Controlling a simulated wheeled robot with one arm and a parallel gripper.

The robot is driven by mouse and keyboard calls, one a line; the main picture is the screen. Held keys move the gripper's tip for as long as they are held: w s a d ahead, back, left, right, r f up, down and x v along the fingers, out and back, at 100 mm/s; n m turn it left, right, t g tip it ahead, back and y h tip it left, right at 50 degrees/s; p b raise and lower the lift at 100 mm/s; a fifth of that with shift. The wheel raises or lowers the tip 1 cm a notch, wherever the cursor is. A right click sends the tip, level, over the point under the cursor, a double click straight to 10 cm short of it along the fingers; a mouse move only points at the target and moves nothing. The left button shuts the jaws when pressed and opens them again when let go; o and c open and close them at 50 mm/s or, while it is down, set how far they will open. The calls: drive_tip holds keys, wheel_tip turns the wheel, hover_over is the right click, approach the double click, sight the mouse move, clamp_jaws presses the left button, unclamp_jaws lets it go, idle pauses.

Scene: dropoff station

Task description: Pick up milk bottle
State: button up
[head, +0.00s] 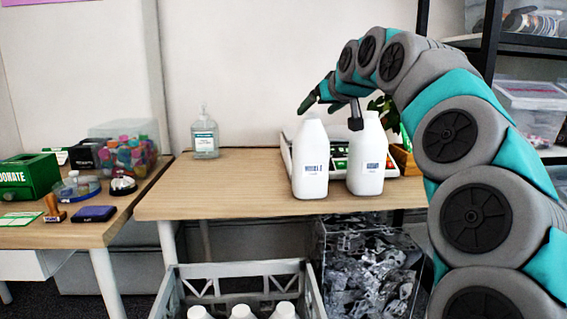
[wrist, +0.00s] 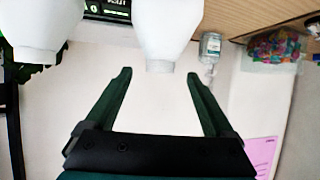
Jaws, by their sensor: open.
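The wrist view is upside down. There the left bottle (wrist: 158,28) has its cap between the spread fingertips of my gripper (wrist: 158,73), with gaps on both sides. The right bottle (wrist: 38,25) is at the upper left, outside the fingers.
A grey crate (head: 240,268) below the table front holds several white-capped bottles. A scale (head: 400,160) stands behind the bottles. A sanitizer bottle (head: 204,138) stands further left. The table's left half is mostly clear.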

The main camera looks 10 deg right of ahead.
sight(308, 119)
drive_tip(key=shift+w+r, duration=0.25)
drive_tip(key=shift+w, duration=0.1)
drive_tip(key=shift+w+a+f, duration=0.1)
drive_tip(key=shift+w, duration=0.2)
drive_tip(key=shift+s+f+x, duration=0.1)
drive_tip(key=shift+f+x, duration=0.05)
drive_tip(key=shift+x, duration=1.05)
drive_tip(key=shift+s+f+x, duration=0.1)
drive_tip(key=shift+f+x, duration=0.05)
drive_tip(key=shift+x, duration=1.05)
drive_tip(key=shift+f+x, duration=0.15)
drive_tip(key=shift+x, duration=1)
clamp_jaws()
